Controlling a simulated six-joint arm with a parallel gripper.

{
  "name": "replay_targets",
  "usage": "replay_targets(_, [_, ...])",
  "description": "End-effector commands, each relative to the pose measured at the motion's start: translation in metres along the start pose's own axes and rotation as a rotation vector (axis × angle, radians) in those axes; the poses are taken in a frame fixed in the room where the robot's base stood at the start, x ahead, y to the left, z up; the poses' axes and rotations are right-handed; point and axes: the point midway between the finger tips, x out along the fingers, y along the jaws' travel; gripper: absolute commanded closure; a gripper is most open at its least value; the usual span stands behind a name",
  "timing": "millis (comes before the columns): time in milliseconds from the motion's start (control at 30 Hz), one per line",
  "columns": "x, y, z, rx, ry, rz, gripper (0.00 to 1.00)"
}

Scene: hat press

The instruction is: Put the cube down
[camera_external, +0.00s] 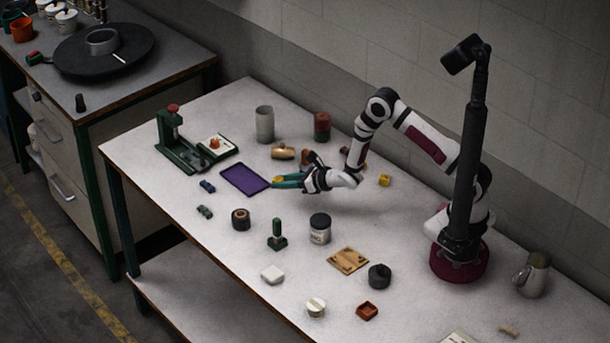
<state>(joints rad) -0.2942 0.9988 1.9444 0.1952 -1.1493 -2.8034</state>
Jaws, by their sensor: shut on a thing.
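My gripper (279,182) has teal fingers and reaches left over the middle of the table, beside the right end of the purple tray (243,179). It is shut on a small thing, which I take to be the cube. Only a little yellowish colour shows between the fingertips, so its shape and face are mostly hidden. I cannot tell how high the fingertips are above the table.
A green press (178,145) stands left of a grey cylinder (265,124). A tan cylinder (283,153) lies close behind my gripper. Bare table lies between the tray and these.

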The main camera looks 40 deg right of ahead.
Motion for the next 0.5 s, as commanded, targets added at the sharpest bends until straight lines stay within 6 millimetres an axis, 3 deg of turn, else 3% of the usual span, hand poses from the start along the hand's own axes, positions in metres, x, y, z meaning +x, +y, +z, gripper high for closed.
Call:
replay_targets(300, [-0.055, -0.064, 0.026, 0.001, -0.003, -0.004, 1.00])
replay_targets(500, [-0.073, -0.083, 0.034, 0.001, -0.001, 0.000, 1.00])
